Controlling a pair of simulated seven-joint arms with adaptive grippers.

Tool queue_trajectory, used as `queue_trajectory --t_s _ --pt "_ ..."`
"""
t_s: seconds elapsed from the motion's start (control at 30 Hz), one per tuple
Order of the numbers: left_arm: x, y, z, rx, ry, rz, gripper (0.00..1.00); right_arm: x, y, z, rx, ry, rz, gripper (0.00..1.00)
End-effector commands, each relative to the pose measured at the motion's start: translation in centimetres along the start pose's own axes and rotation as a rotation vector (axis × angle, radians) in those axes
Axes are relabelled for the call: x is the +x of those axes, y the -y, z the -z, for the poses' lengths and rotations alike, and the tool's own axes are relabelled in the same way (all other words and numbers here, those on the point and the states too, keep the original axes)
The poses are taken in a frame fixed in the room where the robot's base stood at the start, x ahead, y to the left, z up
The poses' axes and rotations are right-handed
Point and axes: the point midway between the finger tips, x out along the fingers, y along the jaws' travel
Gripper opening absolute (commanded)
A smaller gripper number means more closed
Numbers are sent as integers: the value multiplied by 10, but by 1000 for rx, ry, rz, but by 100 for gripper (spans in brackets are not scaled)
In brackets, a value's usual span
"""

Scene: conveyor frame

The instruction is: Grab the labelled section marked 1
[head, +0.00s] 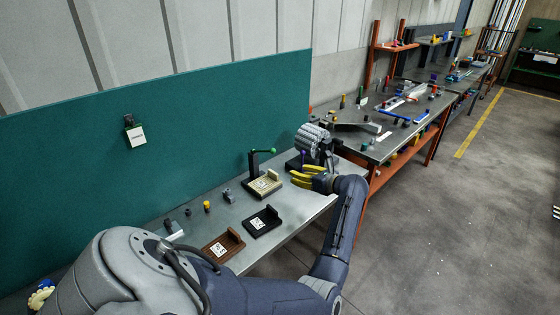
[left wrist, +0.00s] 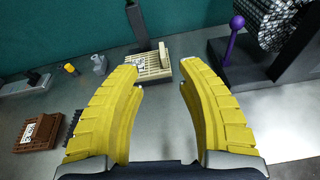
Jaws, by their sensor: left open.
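Three small L-shaped pieces with white labels lie on the grey bench: a brown one (head: 224,246), a black one (head: 262,222) and a beige one (head: 263,185). The marks on the labels are too small to read surely, so I cannot tell which is 1. My left gripper (head: 295,177) has yellow fingers and is open and empty, above the bench just right of the beige piece. In the left wrist view the beige piece (left wrist: 150,66) shows beyond the gap between the fingertips (left wrist: 147,74). The brown piece (left wrist: 38,131) is at left; the black one is mostly hidden behind the left finger. My right gripper is out of view.
A stand with a green-tipped lever (head: 262,152) rises behind the beige piece. A ribbed grey machine (head: 314,141) with a purple knob (left wrist: 237,21) stands at right. Small yellow and grey parts (head: 207,207) lie at back left. A green panel (head: 70,180) backs the bench.

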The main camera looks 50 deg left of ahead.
Motion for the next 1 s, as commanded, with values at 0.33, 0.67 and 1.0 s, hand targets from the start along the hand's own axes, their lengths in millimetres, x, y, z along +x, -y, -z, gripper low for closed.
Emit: queue_trajectory --t_s 0.33,0.67,1.0 --pt "34 -6 8 -108 -104 -29 38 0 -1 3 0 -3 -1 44" --pt "92 -7 14 -103 -101 -28 38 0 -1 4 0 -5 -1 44" --pt "124 -7 18 -104 -102 -25 38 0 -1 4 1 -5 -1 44"
